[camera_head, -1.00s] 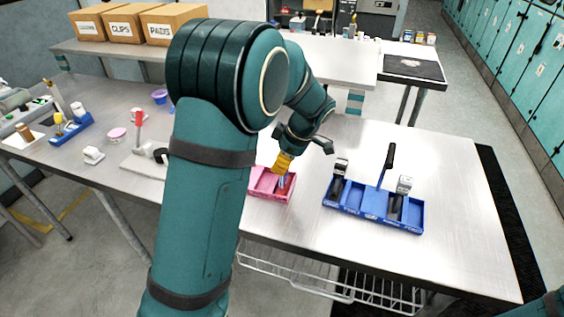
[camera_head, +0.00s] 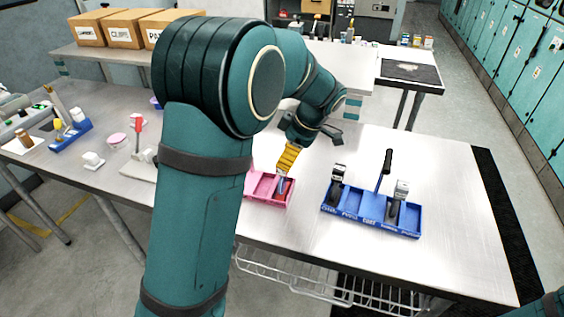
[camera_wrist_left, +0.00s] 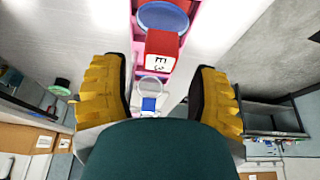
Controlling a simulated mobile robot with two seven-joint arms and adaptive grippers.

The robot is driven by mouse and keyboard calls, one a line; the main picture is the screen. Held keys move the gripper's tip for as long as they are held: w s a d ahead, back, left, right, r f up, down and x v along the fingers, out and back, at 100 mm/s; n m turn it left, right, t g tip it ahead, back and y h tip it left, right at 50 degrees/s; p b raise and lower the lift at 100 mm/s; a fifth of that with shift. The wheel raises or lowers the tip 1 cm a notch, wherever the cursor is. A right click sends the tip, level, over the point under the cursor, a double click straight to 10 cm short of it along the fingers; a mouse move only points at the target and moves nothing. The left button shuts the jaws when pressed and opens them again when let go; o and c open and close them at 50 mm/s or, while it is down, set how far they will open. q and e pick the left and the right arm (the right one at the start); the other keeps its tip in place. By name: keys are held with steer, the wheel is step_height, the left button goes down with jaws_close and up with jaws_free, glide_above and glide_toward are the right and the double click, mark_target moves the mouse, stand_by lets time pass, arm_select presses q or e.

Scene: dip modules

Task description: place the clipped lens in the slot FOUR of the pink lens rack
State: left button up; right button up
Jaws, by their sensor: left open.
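The pink lens rack (camera_head: 262,187) lies on the metal table, partly hidden by my left arm. A small blue and pale piece (camera_head: 282,185), apparently the clipped lens, stands in its right-hand part. In the left wrist view, a clear round lens with a blue clip (camera_wrist_left: 150,103) shows between the spread fingers, beside a red block with a printed label (camera_wrist_left: 162,47). A blue disc (camera_wrist_left: 162,16) lies farther up the rack. My left gripper (camera_head: 288,160) has yellow fingers and is just above the rack, open; it does not touch the lens. My right gripper is out of view.
A blue rack (camera_head: 371,212) with dark upright items and a black-handled tool stands to the right. A white jar with a pink lid (camera_head: 117,141) and other small items stand at left.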

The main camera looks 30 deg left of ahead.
arm_select(q)
steer(key=p+v, duration=0.1)
steer(key=v, duration=0.5)
steer(key=shift+r, duration=0.35)
steer(key=shift+d, duration=0.15)
